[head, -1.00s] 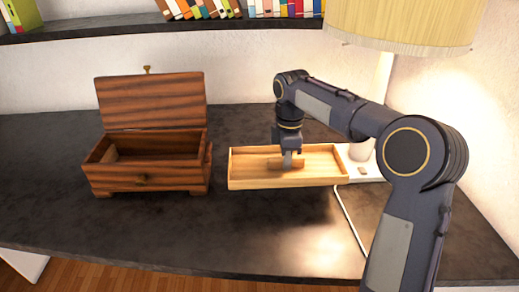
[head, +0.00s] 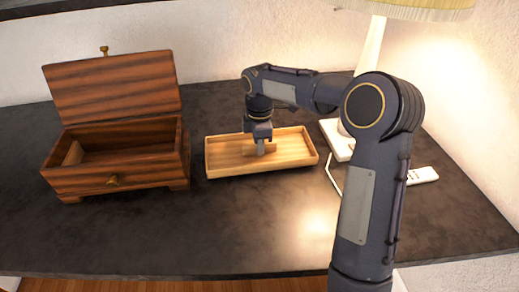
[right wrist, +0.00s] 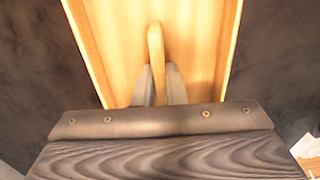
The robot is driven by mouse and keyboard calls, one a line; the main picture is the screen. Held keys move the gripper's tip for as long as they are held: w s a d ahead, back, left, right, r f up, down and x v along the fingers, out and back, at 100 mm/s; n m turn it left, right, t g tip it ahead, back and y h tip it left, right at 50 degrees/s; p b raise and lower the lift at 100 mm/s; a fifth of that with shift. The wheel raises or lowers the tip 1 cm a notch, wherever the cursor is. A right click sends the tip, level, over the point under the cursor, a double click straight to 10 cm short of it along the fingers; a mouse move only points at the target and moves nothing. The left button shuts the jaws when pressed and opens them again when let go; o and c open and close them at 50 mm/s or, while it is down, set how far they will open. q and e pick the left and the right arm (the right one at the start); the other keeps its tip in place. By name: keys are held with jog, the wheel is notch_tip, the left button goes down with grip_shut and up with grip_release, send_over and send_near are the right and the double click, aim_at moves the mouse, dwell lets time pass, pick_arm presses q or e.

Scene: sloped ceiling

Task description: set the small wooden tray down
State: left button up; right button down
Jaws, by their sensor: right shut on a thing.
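The small wooden tray (head: 225,168) is a shallow, light-coloured rectangle with a raised handle in its middle. In the head view it is at or just above the dark desk, right of the wooden box; I cannot tell whether it touches the desk. My right gripper (head: 260,150) points down into the tray and is shut on its handle. In the right wrist view the fingers (right wrist: 158,90) pinch the handle (right wrist: 156,55), with the tray (right wrist: 110,60) around it. My left gripper is not in view.
An open dark wooden box (head: 150,178) with its lid raised stands left of the tray. A lamp (head: 370,50) on a white base stands behind my right arm. A white remote (head: 423,175) lies at the right. The desk (head: 200,235) in front is clear.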

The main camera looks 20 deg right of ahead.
jog(key=shift+f, duration=0.8)
jog(key=shift+f, duration=0.1)
jog(key=c, duration=1.5)
grip_release()
